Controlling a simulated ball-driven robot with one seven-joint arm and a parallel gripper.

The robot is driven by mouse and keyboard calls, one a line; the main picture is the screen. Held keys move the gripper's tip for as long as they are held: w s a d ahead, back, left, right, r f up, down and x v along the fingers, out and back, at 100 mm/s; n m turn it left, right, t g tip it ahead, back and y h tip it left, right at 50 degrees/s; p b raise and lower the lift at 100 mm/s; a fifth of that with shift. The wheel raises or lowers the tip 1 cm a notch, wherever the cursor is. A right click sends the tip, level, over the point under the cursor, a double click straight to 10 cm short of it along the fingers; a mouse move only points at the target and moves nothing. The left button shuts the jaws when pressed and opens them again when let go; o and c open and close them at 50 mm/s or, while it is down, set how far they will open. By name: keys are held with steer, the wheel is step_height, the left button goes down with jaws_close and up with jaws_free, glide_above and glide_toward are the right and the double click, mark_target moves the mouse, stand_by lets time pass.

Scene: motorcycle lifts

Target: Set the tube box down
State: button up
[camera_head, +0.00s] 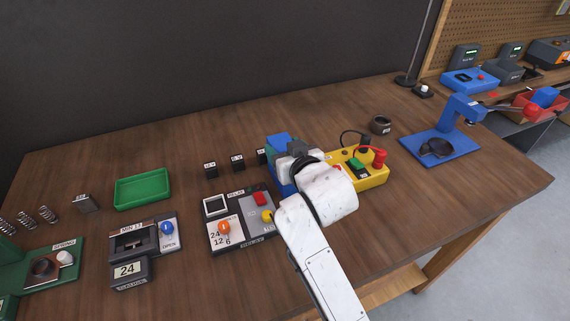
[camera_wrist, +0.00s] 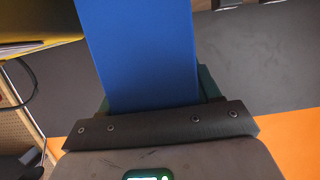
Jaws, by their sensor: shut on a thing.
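The tube box is a plain blue block (camera_wrist: 137,50) that fills the upper middle of the wrist view, between the jaws of my gripper (camera_wrist: 155,105). In the head view my gripper (camera_head: 280,158) is over the middle of the wooden workbench. Blue parts (camera_head: 279,140) show behind and beside it, and my white wrist covers much of that spot. I cannot tell whether the box touches the bench or what lies under it.
Left of my gripper stands a relay tester (camera_head: 242,226) with small black blocks (camera_head: 237,160) behind it. A yellow button box (camera_head: 373,173) is close on the right. A green tray (camera_head: 143,188) and a blue press (camera_head: 440,147) stand farther off. Bare wood lies at the back.

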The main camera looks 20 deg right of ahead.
jaws_close()
steer(key=shift+r, duration=0.1)
